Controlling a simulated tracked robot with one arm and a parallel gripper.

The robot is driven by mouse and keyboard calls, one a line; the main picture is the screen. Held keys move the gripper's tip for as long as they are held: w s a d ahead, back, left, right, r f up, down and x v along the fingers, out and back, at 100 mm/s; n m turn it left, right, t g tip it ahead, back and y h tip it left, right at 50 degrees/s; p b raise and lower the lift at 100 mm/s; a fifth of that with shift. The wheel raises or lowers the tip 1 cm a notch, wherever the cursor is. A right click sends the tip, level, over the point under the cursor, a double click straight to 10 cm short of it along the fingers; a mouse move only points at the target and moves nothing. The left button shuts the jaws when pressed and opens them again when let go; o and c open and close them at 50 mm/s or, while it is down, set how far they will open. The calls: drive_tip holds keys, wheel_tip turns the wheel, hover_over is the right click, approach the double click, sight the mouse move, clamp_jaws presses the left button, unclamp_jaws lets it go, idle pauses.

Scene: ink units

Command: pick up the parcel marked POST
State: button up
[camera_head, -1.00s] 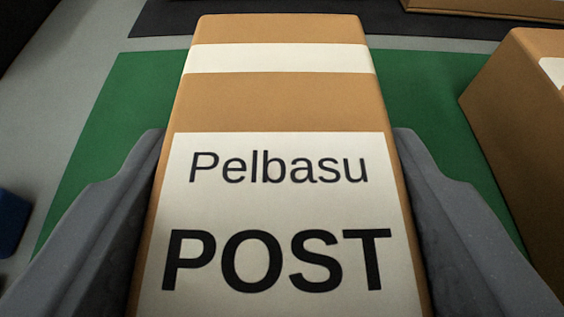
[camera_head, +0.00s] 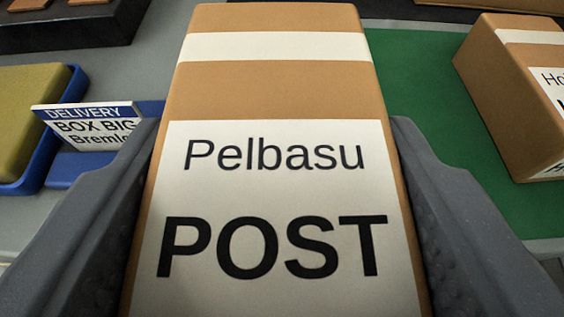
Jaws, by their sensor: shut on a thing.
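The parcel (camera_head: 275,90) is a tan box with a white band across its top. Its white label reads "Pelbasu POST". It fills the middle of the view, between the two grey fingers of my gripper (camera_head: 275,200). The fingers press on its left and right sides, and my gripper is shut on it. The parcel seems to be held above the surface, and it hides what lies directly behind it.
A second tan parcel (camera_head: 510,100) sits on the green mat (camera_head: 420,70) at right, its label partly cut off. At left are a blue-edged tray with a yellow-green pad (camera_head: 30,110), a "DELIVERY BOX BIG" sign (camera_head: 90,125) and a dark stand (camera_head: 70,30).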

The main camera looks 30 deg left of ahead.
drive_tip(key=s, duration=0.4)
drive_tip(key=shift+s+r, duration=0.1)
drive_tip(key=shift+r, duration=0.15)
drive_tip(key=s+b, duration=0.2)
drive_tip(key=b, duration=0.3)
drive_tip(key=shift+s+d+r+b, duration=0.1)
drive_tip(key=shift+s+r+b, duration=0.05)
drive_tip(key=shift+s+b, duration=0.2)
